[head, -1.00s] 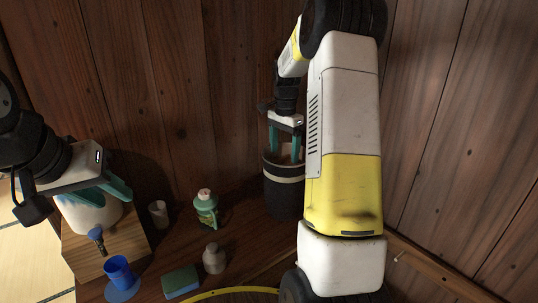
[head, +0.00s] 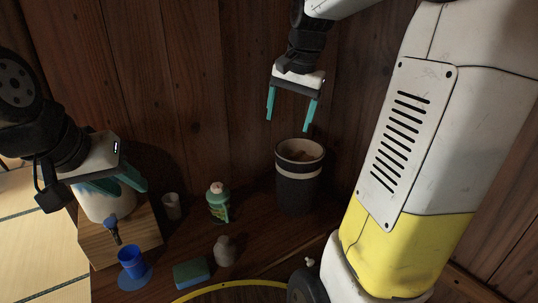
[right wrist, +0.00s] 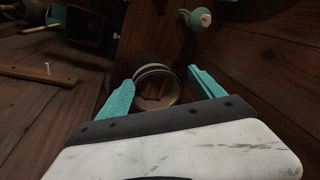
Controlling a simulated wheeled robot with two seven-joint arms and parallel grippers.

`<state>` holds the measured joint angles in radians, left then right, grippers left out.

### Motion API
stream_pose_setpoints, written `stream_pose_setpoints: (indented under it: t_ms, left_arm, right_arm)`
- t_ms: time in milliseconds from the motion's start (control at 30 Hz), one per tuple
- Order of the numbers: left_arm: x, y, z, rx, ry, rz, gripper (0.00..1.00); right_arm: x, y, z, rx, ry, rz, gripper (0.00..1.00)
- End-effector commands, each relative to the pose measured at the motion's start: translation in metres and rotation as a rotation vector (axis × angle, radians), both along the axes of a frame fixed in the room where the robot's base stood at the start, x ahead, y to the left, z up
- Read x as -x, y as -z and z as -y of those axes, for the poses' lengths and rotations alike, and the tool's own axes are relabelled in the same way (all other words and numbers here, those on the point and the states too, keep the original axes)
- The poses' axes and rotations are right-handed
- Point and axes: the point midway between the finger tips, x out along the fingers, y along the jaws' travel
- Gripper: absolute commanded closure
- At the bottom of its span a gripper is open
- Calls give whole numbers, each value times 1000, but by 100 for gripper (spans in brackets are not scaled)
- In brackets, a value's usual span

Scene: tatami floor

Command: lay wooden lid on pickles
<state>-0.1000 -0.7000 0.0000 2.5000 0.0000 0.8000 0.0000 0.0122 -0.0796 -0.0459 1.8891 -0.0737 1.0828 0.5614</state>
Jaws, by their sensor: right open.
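A dark crock (head: 297,192) with a pale band stands against the back wall. A brown, wood-coloured surface, seemingly the lid (head: 304,153), lies inside its mouth, below the rim; it also shows in the right wrist view (right wrist: 153,101). I cannot tell whether it lies flat, and no pickles are visible. My right gripper (head: 287,124) is open and empty above the crock, apart from it. In the right wrist view, its fingers (right wrist: 161,77) flank the crock's mouth. My left gripper (head: 116,184) is at the top of a white dispenser (head: 104,207); its grip is unclear.
The dispenser stands on a wooden box (head: 140,231). Nearby are a blue cup (head: 131,261), a pale cup (head: 172,207), a green bottle (head: 218,204), a small jar (head: 225,251) and a sponge (head: 191,273). A yellow-rimmed round thing (head: 205,291) lies in front.

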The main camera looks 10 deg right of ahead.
Motion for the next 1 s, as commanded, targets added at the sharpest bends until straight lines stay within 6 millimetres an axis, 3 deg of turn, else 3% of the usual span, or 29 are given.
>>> stream_pose_setpoints:
  t_ms: [33, 200, 433, 633, 1000]
  left_arm:
    - [0, 0, 0, 0, 0, 0, 64]
    - [0, 0, 0, 0, 0, 0, 64]
    - [0, 0, 0, 0, 0, 0, 64]
    - [0, 0, 0, 0, 0, 0, 64]
    - [0, 0, 0, 0, 0, 0, 64]
  right_arm:
    - [20, -5, -9, 6, -64, 41, 23]
    - [80, -5, -37, 41, -287, 173, 23]
    - [143, 15, -62, 109, -525, 321, 23]
    - [163, 27, -70, 142, -610, 374, 23]
    - [165, 28, -71, 145, -618, 377, 23]
